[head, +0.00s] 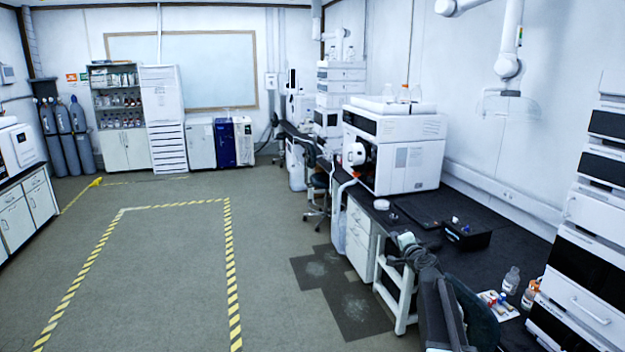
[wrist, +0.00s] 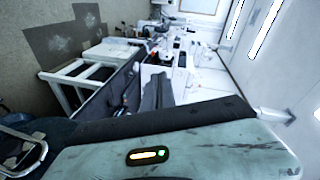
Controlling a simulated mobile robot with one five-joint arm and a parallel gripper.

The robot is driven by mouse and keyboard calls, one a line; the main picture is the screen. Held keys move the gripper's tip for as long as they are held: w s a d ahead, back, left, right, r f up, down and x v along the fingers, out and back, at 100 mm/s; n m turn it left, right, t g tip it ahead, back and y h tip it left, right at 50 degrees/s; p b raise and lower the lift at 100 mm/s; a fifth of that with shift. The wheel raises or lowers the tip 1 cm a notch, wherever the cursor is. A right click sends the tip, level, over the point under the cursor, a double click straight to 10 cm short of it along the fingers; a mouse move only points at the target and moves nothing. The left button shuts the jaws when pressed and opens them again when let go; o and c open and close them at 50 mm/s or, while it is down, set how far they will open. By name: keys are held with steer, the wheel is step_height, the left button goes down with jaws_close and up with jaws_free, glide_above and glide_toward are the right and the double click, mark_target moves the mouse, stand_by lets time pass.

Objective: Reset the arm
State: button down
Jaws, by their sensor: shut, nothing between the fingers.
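My arm rises from the lower right of the head view, in front of the black-topped bench (head: 478,262). My gripper (head: 404,243) is at its far end, near the bench's front edge. The gripper is small and dark there, and it is shut with nothing held. In the wrist view, a pale grey-green casing with a small lit indicator, part of my own arm, fills the bottom. The bench's white frame and drawers appear at the left of that view, turned on their side.
A large white instrument (head: 398,150) stands on the bench beyond my gripper. Small bottles (head: 511,280) stand near the stacked instruments (head: 590,240) at right. A dark chair is at the lower right. The taped floor area (head: 160,270) at left is clear.

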steer(key=s+a+f+n+g+y+b, duration=0.35)
steer(key=s+a+f+n+g, duration=0.45)
steer(key=s+a+f, duration=1.05)
steer(key=s+d+f+n+g+h, duration=0.2)
steer(key=s+d+f+g, duration=0.1)
steer(key=s, duration=0.7)
steer(key=s+d+f+n+g+h, duration=0.2)
steer(key=s+d+f+g+h, duration=0.1)
steer(key=s, duration=0.7)
steer(key=shift+f+n+g+b, duration=0.2)
steer(key=shift+n+g+b, duration=0.15)
steer(key=shift+g, duration=0.55)
